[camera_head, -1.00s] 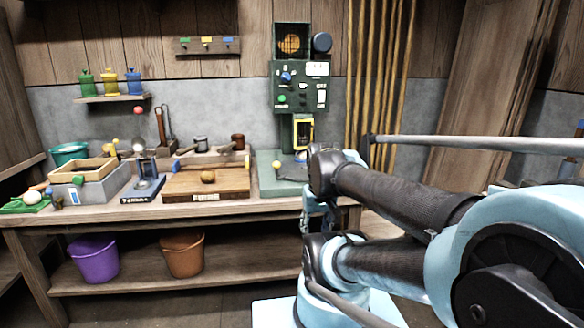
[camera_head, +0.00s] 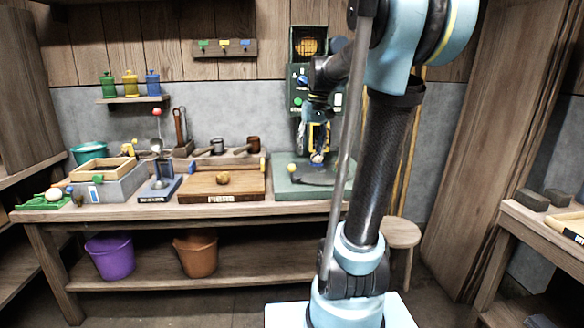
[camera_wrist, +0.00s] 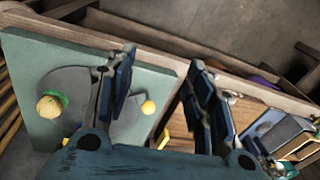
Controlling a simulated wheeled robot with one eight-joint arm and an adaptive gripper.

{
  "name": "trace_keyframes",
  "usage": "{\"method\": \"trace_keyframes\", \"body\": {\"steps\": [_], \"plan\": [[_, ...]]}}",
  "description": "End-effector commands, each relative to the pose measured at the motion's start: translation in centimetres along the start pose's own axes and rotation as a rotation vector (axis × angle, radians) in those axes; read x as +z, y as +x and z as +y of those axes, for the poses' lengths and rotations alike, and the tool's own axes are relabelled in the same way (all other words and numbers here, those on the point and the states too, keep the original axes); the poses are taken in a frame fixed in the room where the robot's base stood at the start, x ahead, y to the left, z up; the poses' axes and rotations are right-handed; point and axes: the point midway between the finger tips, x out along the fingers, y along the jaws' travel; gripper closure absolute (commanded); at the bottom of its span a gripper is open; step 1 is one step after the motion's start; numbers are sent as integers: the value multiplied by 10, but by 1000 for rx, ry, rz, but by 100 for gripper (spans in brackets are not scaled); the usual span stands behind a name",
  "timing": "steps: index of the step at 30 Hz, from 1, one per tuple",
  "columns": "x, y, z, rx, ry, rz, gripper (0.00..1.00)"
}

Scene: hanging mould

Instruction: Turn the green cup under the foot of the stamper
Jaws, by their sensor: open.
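The stamper (camera_head: 307,98) is a dark green machine on the bench, largely behind my arm in the head view. Its flat green base (camera_wrist: 140,72) carries a dark grey turntable (camera_wrist: 75,84) in the wrist view. The green cup (camera_wrist: 62,99) sits on the turntable's left part with a rounded tan content in it. A yellow ball knob (camera_wrist: 148,107) lies at the turntable's right side; it also shows in the head view (camera_head: 291,168). My gripper (camera_wrist: 162,58) is open and empty above the base, its fingers apart from knob and cup. The stamper's foot is not clearly visible.
A wooden board (camera_head: 222,194) labelled with a tag lies left of the stamper. A grey box (camera_head: 124,186) and a blue stand (camera_head: 160,188) are further left. A stool (camera_head: 400,234) and a second bench (camera_head: 545,226) stand to the right.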

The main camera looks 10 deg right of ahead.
Motion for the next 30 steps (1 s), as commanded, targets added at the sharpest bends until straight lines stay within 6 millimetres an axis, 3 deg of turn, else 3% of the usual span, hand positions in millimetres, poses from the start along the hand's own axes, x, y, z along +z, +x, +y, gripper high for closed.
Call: {"method": "trace_keyframes", "body": {"steps": [1, 12, 18, 24, 30], "plan": [[-17, -6, 1, -6, -4, -6, 51], [-123, -28, 4, -55, -40, -50, 51], [-167, -29, 6, -78, -58, -69, 51], [-186, -28, 7, -87, -65, -77, 51], [-186, -15, 6, -88, -66, -77, 51]]}}
